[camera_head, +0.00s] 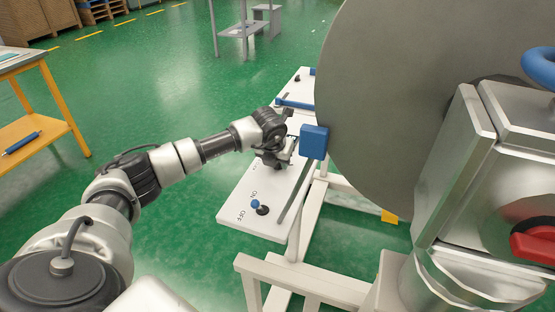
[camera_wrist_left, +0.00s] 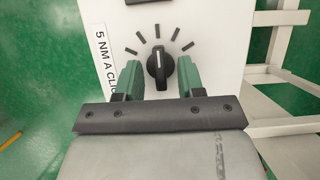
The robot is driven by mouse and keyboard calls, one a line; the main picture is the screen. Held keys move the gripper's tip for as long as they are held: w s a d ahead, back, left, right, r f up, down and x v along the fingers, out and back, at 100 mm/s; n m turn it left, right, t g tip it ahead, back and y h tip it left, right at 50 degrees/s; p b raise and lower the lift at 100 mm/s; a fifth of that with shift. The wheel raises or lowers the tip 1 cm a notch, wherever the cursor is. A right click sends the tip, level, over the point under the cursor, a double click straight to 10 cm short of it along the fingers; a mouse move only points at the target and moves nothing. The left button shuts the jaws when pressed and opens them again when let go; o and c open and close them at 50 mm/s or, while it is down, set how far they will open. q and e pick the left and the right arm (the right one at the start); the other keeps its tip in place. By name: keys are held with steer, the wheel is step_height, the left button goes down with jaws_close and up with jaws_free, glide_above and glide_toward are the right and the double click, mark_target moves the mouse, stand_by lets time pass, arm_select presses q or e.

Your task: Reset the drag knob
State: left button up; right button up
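The drag knob (camera_wrist_left: 160,66) is a black round dial with a raised grip and a white pointer line. It sits on a white panel (camera_wrist_left: 210,24), and its pointer faces up in the left wrist view, towards the middle of a fan of black tick marks. My left gripper (camera_wrist_left: 159,80) has its two green fingers apart, one on each side of the knob's near part, with visible gaps. Contact cannot be seen. In the head view the left gripper (camera_head: 276,160) is over the white panel (camera_head: 238,213) and hides the knob.
A blue-tipped toggle (camera_head: 256,205) marked ON and OFF is on the panel's near end. A blue block (camera_head: 314,141) and a large grey disc (camera_head: 400,100) stand close right of the gripper. A white frame (camera_head: 290,270) is below.

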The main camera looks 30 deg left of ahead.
arm_select(q)
steer(key=shift+c, duration=0.3)
arm_select(e)
steer(key=shift+d, duration=0.1)
arm_select(q)
steer(key=shift+s, duration=0.1)
jaws_close()
arm_select(e)
steer(key=shift+w+d, duration=0.1)
steer(key=shift+d, duration=0.05)
